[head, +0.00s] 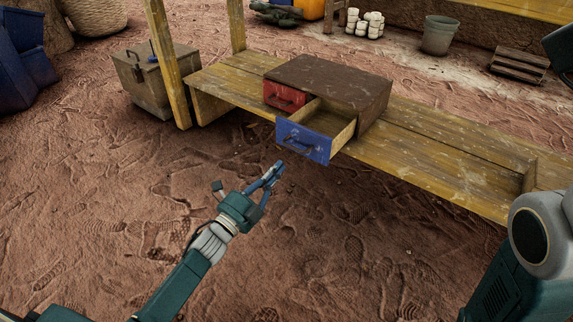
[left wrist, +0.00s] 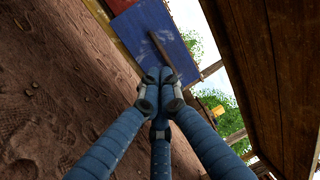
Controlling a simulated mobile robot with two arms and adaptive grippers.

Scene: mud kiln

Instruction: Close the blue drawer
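The blue drawer (head: 303,142) is pulled well out of a brown cabinet (head: 330,78) and looks empty inside. Its front has a dark handle. The red drawer (head: 284,96) beside it is closed. My left gripper (head: 276,172) is below and in front of the blue drawer's front, seemingly apart from it. In the left wrist view, the blue front (left wrist: 140,38) with its handle lies beyond the left gripper's fingertips (left wrist: 160,78), which are brought together with nothing between them.
The cabinet stands on a long wooden bench (head: 440,150). A wooden post (head: 165,60) and a metal box (head: 150,85) are at its left end. A bucket (head: 439,35) and slatted crate (head: 519,66) stand behind. The footprinted ground in front is clear.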

